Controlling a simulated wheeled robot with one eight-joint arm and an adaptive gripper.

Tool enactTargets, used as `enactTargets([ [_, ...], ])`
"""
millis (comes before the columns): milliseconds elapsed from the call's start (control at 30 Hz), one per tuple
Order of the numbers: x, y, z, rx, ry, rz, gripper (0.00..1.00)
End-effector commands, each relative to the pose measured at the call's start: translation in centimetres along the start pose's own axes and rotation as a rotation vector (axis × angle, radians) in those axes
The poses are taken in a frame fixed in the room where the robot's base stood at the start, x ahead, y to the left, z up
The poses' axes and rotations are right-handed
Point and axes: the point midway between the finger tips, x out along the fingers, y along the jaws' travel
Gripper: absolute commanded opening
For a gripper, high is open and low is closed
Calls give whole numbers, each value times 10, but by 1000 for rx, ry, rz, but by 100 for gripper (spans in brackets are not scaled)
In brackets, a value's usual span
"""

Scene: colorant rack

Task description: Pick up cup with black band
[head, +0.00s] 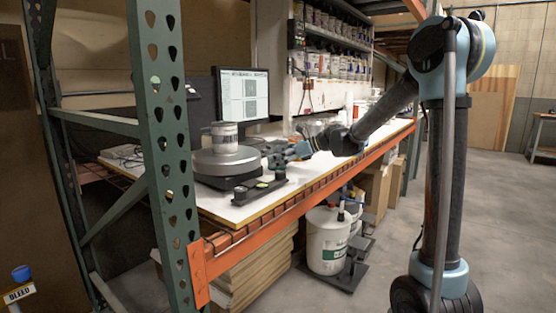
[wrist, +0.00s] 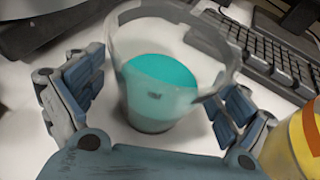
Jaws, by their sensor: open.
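A clear, frosted cup (wrist: 150,115) with teal in it stands on the white tabletop in the wrist view. I cannot make out a black band on it. My gripper (head: 287,152) is low over the table in the head view, reaching in from the right. In the wrist view its two fingers are open, one on each side of the cup. Gaps seem to show between the fingers and the cup's wall. The cup is not clear in the head view.
A keyboard (wrist: 270,50) lies behind the cup, and a yellow container (wrist: 297,140) stands close at the right. In the head view a can (head: 224,136) sits on a round grey machine (head: 226,160), near a monitor (head: 243,90). An orange beam (head: 300,205) edges the table.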

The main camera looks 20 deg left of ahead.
Motion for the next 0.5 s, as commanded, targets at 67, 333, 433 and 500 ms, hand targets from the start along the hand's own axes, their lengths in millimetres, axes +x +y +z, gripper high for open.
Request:
enactTargets([
  [67,1,0,0,0,0,-1,94],
  [333,0,0,0,1,0,0,60],
  [433,0,0,0,1,0,0,39],
  [500,0,0,0,0,0,0,39],
])
